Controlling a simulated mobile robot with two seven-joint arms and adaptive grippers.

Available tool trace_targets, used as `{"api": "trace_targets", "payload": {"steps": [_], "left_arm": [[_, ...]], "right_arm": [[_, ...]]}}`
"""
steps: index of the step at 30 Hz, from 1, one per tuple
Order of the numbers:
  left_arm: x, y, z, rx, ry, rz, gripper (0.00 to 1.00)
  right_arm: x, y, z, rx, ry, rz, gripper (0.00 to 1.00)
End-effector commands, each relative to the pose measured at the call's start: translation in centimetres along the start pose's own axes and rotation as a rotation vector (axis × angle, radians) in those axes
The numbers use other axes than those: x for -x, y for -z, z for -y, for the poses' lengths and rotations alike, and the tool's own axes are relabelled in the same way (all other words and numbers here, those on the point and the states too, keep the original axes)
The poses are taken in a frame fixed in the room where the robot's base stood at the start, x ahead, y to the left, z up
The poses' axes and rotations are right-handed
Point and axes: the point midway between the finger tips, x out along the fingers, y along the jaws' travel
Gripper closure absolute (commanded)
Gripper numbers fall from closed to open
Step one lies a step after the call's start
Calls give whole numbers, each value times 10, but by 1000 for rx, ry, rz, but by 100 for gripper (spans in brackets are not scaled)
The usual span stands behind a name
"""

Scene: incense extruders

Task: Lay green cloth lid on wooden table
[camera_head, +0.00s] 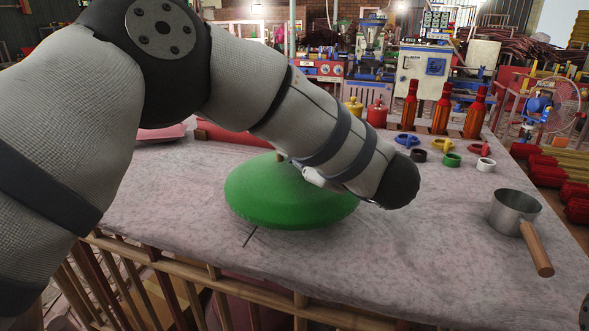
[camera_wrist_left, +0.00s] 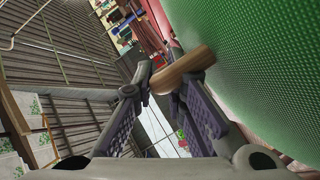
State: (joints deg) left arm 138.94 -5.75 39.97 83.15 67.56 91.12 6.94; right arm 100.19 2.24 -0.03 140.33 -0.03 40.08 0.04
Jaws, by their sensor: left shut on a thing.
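The green cloth lid (camera_head: 285,203) is a broad, shallow dome over the middle of the table (camera_head: 420,265), which is draped in a pale grey-pink cloth. I cannot tell whether its rim touches the cloth. In the left wrist view its textured green surface (camera_wrist_left: 265,60) fills the right side, with a wooden knob (camera_wrist_left: 183,68) standing out from it. My left gripper (camera_wrist_left: 165,88) is shut on this knob. In the head view my left arm hides the gripper and most of the knob.
A metal saucepan (camera_head: 514,212) with a wooden handle stands at the table's right. Several small coloured rings and red-brown bottles (camera_head: 440,110) stand at the back right. A pink tray (camera_head: 161,134) is at the back left.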

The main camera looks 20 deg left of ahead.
Motion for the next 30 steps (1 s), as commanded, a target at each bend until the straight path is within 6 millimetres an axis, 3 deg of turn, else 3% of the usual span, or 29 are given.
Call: {"api": "trace_targets", "payload": {"steps": [4, 8, 18, 19, 21, 30], "left_arm": [[-22, -11, 16, -2, 4, -1, 100], [-24, -24, 37, -3, 1, 1, 100], [-24, -25, 39, 1, -1, 0, 100], [-24, -24, 38, 2, -1, 0, 81], [-24, -24, 38, 2, -1, 0, 68], [-24, -23, 36, 2, -2, -1, 68]], "right_arm": [[-6, -3, 0, 1, -1, 17, 60], [-9, -5, 0, 1, -1, 25, 60], [-8, -4, 0, 1, -1, 23, 60], [-8, -4, 0, 1, -1, 22, 60], [-8, -4, 0, 1, -1, 22, 60], [-8, -4, 0, 1, -1, 22, 60]]}}
